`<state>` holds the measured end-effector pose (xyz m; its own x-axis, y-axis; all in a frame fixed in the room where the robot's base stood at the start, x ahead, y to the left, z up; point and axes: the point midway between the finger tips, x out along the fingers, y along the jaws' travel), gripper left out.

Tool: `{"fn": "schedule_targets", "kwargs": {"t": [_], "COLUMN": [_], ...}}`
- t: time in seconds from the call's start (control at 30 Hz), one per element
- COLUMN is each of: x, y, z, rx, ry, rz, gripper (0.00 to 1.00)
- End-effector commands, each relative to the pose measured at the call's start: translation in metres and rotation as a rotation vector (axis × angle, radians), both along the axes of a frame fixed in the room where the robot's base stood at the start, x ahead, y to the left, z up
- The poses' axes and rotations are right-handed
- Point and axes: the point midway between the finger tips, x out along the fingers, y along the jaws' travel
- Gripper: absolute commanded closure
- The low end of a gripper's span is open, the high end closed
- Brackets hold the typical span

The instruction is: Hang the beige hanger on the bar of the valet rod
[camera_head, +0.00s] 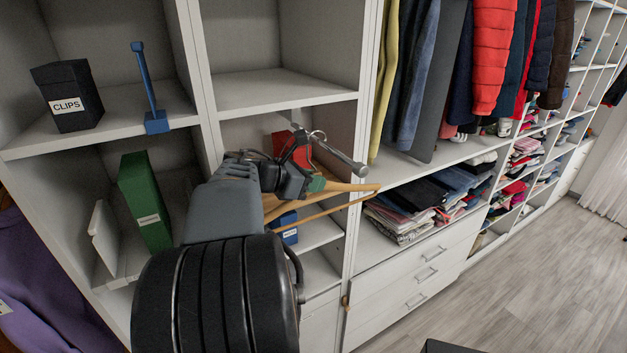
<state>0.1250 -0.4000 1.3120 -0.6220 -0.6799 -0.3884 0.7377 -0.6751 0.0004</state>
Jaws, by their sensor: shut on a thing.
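The beige hanger (345,187) is tan and wooden-looking, with its arms and a thin lower bar sloping across the cubby front. Its metal hook (318,135) shows above my gripper. The valet rod (335,152) is a grey metal bar that sticks out of the shelving towards the lower right and ends in a round knob. My gripper (308,178) is shut on the hanger just below the hook. The hook overlaps the rod in the picture; I cannot tell whether it is around the bar or in front of it. My arm hides the hanger's left part.
A black CLIPS box (68,97), a blue stand (153,95) and a green box (145,203) sit in the left cubbies. A red object (281,143) and a blue box (288,228) are behind my gripper. Hanging clothes (490,60) and folded clothes (425,200) are right.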

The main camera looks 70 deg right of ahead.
Motion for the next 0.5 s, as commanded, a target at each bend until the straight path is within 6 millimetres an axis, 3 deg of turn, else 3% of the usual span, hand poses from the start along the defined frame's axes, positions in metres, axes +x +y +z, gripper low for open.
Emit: {"fn": "schedule_targets", "kwargs": {"t": [0.3, 0.33, 0.5], "x": [0.0000, 0.0000, 0.0000], "y": [0.0000, 0.0000, 0.0000], "z": [-0.0002, -0.0002, -0.0003], "rx": [0.000, 0.000, 0.000], "ry": [0.000, 0.000, 0.000], "rz": [0.000, 0.000, 0.000], "gripper": [1.00, 0.79, 0.63]}}
